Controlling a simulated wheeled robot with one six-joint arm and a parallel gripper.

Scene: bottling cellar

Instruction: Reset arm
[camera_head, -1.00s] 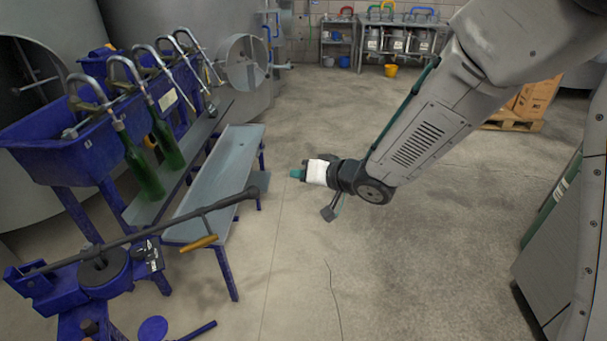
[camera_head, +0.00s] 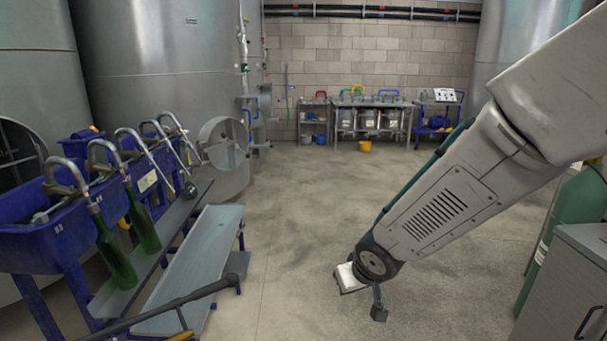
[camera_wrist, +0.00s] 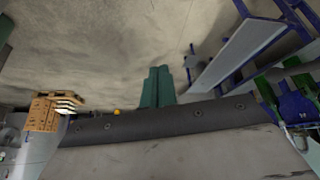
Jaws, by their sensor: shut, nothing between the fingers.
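My arm reaches down from the upper right in the head view, to the right of the bottle-filling rack.
A blue filling trough (camera_head: 55,228) with spouts and green bottles (camera_head: 116,255) stands at left, beside a grey shelf (camera_head: 195,262). A grey cabinet (camera_head: 565,285) and green cylinder (camera_head: 572,215) stand at right. The middle floor is clear; a yellow bucket (camera_head: 365,146) stands far back.

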